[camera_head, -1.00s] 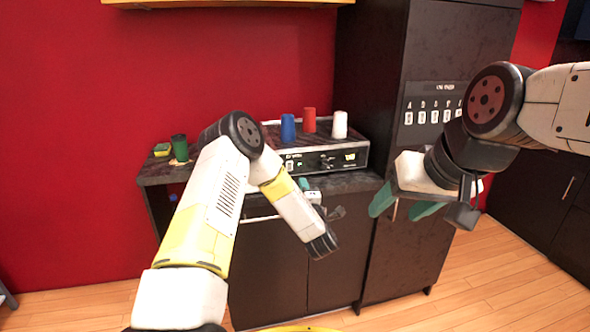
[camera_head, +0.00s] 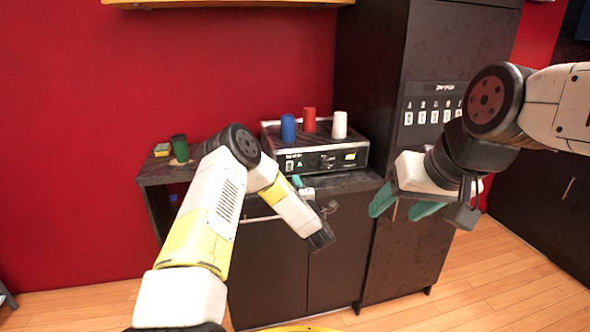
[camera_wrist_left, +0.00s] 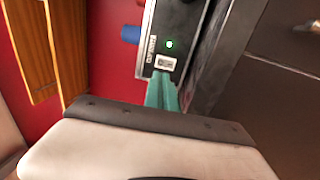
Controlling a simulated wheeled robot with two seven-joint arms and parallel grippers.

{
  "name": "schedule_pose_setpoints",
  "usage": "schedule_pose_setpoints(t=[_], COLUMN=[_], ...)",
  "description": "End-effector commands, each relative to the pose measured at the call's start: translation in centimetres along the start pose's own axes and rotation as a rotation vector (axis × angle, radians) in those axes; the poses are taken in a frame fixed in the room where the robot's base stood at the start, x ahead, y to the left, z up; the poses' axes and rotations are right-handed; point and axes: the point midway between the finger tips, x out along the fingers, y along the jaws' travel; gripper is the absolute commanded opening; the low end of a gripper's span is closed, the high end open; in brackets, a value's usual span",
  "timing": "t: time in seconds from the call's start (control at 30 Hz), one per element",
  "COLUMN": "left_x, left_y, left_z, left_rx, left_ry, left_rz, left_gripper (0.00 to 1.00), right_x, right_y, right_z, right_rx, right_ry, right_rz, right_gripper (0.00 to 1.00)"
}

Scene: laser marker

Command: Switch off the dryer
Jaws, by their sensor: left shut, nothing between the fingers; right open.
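The dryer (camera_head: 330,160) is a dark box with a black front panel on the counter. In the left wrist view its panel has a white switch (camera_wrist_left: 166,62) beside a lit green light (camera_wrist_left: 169,44). My left gripper (camera_head: 297,181) is shut and empty, just in front of the left part of the panel. Its teal fingertips (camera_wrist_left: 164,82) point at the switch and are very close to it; I cannot tell whether they touch. My right gripper (camera_head: 405,208) is open and empty, in front of the tall dark cabinet.
Blue (camera_head: 288,128), red (camera_head: 309,120) and white (camera_head: 340,125) cups stand on top of the dryer. A green cup (camera_head: 180,148) and a yellow-green sponge (camera_head: 162,149) are on the counter at left. The tall cabinet (camera_head: 385,90) at right carries a labelled switch panel (camera_head: 434,104).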

Motion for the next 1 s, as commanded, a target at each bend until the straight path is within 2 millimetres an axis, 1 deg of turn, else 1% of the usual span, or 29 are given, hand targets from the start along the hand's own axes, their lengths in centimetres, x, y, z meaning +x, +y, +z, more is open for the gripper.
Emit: schedule_pose_setpoints(t=[0.03,0.2,0.3,0.4,0.6,0.9,1.0], left_x=[1.2,4.7,6.2,7.3,8.3,8.3,8.7], left_y=[0.0,0.1,0.1,0.1,0.1,0.1,0.3], left_z=[-0.1,-0.1,-0.1,-0.1,-0.1,0.0,-0.1], left_rx=[0.0,0.0,0.0,0.0,0.001,0.0,0.0], left_ry=[0.004,0.003,0.002,0.002,0.001,0.001,0.002], left_rz=[0.003,0.003,0.002,0.002,0.001,-0.001,-0.033], left_gripper=[0.0,0.0,0.0,0.0,0.0,0.0,0.0], right_x=[0.0,0.0,0.0,0.0,0.0,0.0,0.0], right_y=[0.0,0.0,0.0,0.0,0.0,0.0,0.0], right_z=[0.0,0.0,0.0,0.0,0.0,0.0,0.0], right_rx=[0.0,0.0,0.0,0.0,0.0,0.0,0.0], right_ry=[0.0,0.0,0.0,0.0,0.0,0.0,0.0], right_rz=[0.0,0.0,0.0,0.0,0.0,0.0,0.0], right_gripper=[0.58,0.58,0.58,0.58,0.58,0.58,0.58])
